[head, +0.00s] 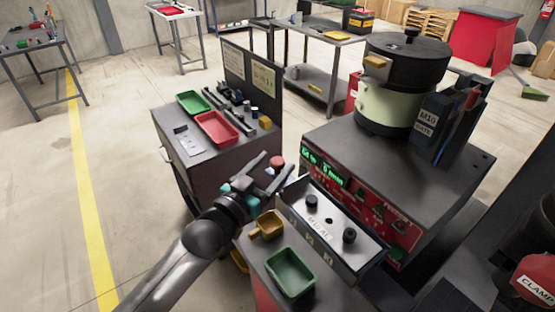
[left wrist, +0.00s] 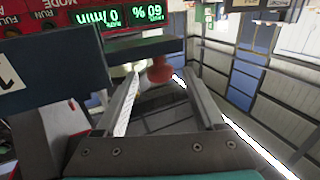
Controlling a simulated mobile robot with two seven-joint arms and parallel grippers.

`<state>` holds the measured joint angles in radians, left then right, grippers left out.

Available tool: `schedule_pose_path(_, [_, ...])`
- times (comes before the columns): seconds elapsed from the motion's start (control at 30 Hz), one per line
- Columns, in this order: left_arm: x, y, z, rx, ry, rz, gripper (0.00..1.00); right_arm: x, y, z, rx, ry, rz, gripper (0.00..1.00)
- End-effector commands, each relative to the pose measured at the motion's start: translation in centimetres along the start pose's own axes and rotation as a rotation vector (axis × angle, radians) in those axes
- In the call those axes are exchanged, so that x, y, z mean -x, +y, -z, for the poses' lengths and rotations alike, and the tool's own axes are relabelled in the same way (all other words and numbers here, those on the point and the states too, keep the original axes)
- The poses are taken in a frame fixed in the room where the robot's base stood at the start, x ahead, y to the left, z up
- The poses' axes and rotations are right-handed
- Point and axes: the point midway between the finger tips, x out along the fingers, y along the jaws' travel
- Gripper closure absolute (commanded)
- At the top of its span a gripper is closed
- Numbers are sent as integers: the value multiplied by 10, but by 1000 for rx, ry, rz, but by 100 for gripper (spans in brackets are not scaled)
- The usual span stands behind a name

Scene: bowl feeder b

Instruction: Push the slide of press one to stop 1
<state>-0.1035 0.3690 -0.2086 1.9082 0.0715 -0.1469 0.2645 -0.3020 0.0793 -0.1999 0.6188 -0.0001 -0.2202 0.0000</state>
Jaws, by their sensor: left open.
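My left gripper (head: 268,168) is open, beside the left end of the grey box marked M10 ALT (head: 320,222). A red round knob (head: 277,162) shows by its fingertips. In the left wrist view the red knob (left wrist: 160,72) is between the two open fingers (left wrist: 165,95), near their far ends; contact cannot be told. The grey box carries two black knobs (head: 312,201) and number labels on its front. Which part is the slide of press one, and where stop 1 is, I cannot tell for sure. My right gripper is not in view.
The bowl feeder (head: 403,85) stands on a dark cabinet with a red control panel (head: 360,205). A yellow scoop-like bin (head: 267,225) and a green bin (head: 290,272) are below the gripper. A side cabinet holds a red tray (head: 217,128) and a green tray (head: 193,102).

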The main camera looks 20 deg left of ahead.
Motion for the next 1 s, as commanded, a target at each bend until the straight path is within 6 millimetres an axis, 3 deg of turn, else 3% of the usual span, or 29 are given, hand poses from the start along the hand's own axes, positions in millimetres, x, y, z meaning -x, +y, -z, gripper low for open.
schedule_pose_path(0.2, [-18, 0, 0, 0, 0, 0, 29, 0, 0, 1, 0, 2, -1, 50])
schedule_pose_path(0.57, [-22, 0, 0, 0, -1, 0, 29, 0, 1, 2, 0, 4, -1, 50])
schedule_pose_path(1.0, [-22, 0, 0, 1, -1, 0, 76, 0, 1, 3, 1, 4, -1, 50])
